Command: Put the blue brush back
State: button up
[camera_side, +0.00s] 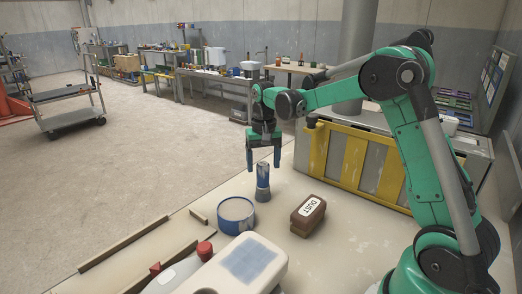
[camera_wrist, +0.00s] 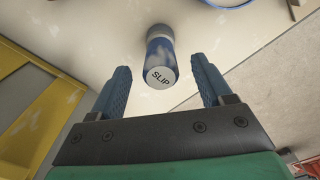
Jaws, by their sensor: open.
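A blue and pale cylinder (camera_side: 262,181) stands upright on the pale work surface. In the wrist view it shows as a blue and white can (camera_wrist: 160,48) whose near end reads SLIP. My gripper (camera_side: 264,160) points down above it, open and empty. In the wrist view the can lies between the directions of my two blue fingers (camera_wrist: 161,72), with clear gaps on both sides. I cannot tell whether the fingertips reach past its top. I cannot make out a blue brush in either view.
A round blue tub (camera_side: 236,214) stands left of the cylinder. A brown block labelled DUST (camera_side: 308,216) lies to its right. A white case with a blue panel (camera_side: 250,260) and a red-capped item (camera_side: 204,250) are in front. A yellow-striped cabinet (camera_side: 352,160) stands behind right.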

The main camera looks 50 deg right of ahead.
notch_tip(320, 180, up, 8)
jog(key=shift+a+f, duration=0.1)
jog(key=s+a+f+n+t, duration=0.3)
jog(key=s+a+n+t, duration=0.4)
jog(key=s+a, duration=0.5)
jog(key=shift+a, duration=0.55)
